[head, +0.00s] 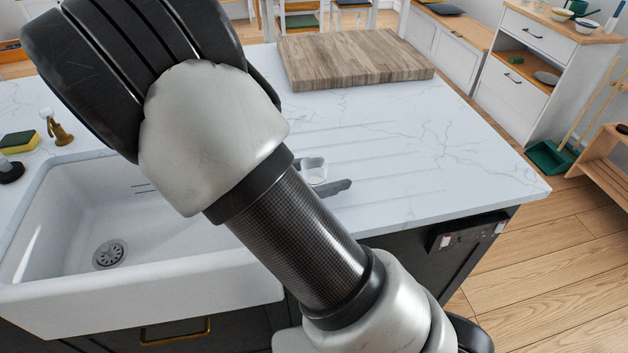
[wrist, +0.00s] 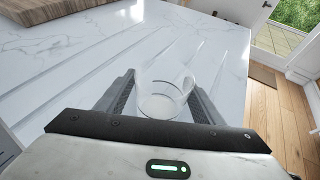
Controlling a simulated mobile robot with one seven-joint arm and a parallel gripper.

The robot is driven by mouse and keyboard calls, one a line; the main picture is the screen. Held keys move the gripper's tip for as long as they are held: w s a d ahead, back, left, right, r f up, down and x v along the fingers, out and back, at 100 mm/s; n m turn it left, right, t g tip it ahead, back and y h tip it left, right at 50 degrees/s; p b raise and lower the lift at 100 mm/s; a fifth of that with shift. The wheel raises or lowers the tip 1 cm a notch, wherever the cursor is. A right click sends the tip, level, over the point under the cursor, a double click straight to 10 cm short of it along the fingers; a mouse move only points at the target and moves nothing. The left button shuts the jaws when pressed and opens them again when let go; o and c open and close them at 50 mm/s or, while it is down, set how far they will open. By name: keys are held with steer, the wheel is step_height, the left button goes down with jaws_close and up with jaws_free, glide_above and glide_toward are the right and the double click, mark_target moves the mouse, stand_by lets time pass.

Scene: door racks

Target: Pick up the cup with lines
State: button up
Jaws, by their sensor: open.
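The cup with lines (wrist: 163,97) is a small clear cup with thin dark lines around it. It stands upright on the white marble counter. In the wrist view my gripper (wrist: 164,92) is open, with one finger on each side of the cup and a gap visible on both sides.
A thick wooden board (head: 352,60) lies at the back of the counter (head: 440,140). A white sink (head: 75,225) is set in at the left, with a sponge (head: 18,141) behind it. The counter right of the cup is clear up to its edge.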

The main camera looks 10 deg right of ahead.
steer(key=c, duration=1.2)
steer(key=shift+r, duration=0.2)
